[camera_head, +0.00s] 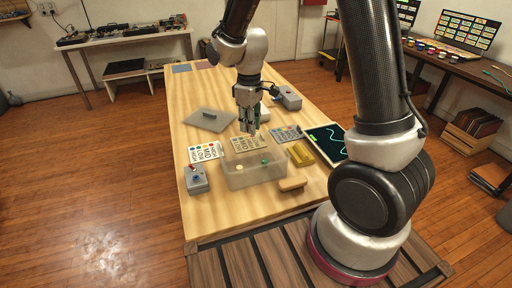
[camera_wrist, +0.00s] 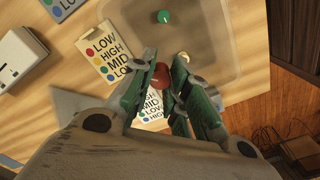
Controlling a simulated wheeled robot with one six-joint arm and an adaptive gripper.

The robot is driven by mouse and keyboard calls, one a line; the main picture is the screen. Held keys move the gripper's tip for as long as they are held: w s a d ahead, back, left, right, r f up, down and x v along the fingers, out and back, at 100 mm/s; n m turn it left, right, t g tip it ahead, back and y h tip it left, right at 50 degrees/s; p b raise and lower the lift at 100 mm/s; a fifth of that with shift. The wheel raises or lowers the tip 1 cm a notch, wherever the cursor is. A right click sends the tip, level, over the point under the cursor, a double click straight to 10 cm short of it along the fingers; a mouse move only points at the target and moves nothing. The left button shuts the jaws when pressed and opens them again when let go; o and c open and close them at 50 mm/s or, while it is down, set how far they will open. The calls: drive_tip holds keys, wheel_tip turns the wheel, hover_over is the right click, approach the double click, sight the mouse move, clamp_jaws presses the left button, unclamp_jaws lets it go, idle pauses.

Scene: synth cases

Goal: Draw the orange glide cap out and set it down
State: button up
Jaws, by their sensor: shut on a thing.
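My gripper (camera_head: 251,131) hangs over the table, just behind the back wall of a clear bin (camera_head: 238,181). In the wrist view, the green-padded fingers of my gripper (camera_wrist: 166,70) are closed on a small, rounded, orange-red cap (camera_wrist: 161,78), which I take as the orange glide cap. The cap looks above the table; its exact height is hard to tell. It does not show in the head view. A green cap (camera_head: 265,161) and a cream cap (camera_head: 240,167) are in the bin. The green cap (camera_wrist: 164,16) also shows in the wrist view.
Printed cards (camera_head: 206,151) lie behind the bin. A grey panel with a handle (camera_head: 210,122) lies at back left. A grey control box (camera_head: 196,181) stands left of the bin, a yellow block (camera_head: 301,154) and tan block (camera_head: 292,184) right. The table's left front is clear.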

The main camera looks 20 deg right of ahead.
drive_tip(key=s+f+n, duration=0.1)
drive_tip(key=f+n, duration=0.1)
drive_tip(key=n, duration=0.1)
drive_tip(key=s+f+n, duration=0.1)
drive_tip(key=f+n, duration=0.2)
drive_tip(key=s+f+n, duration=0.1)
drive_tip(key=f+n, duration=0.1)
drive_tip(key=n, duration=0.1)
drive_tip(key=shift+a+f, duration=0.15)
drive_tip(key=shift+f, duration=3.2)
drive_tip(key=o, duration=0.8)
wheel_tip(320, 180, up, 12)
drive_tip(key=shift+r, duration=0.1)
